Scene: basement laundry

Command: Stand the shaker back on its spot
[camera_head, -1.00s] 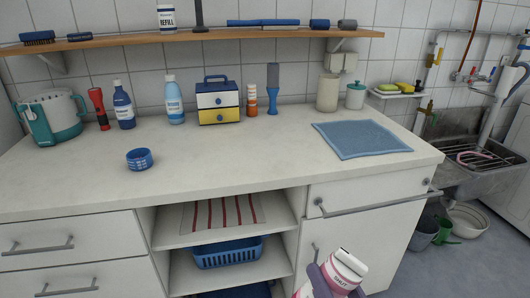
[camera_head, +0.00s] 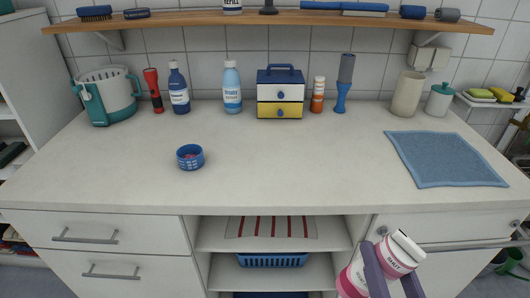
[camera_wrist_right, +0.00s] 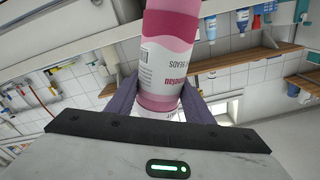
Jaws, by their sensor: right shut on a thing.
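The shaker, a pink and white cylinder with a printed label and white top, is low at the right in the head view (camera_head: 405,248), in front of the counter drawers. My right gripper (camera_head: 392,272) is shut on it, with purple fingers on either side. The shaker is tilted. In the right wrist view the shaker (camera_wrist_right: 167,50) stands between the two fingers (camera_wrist_right: 160,98), with part of its label readable. My left gripper is in neither view. I cannot tell which spot on the counter or shelf is the shaker's.
The counter (camera_head: 290,165) is mostly clear in the middle. A blue cup (camera_head: 190,157) stands left of centre and a blue cloth (camera_head: 445,160) lies at the right. Bottles and a small drawer box (camera_head: 280,93) line the back. A wooden shelf (camera_head: 220,20) hangs above.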

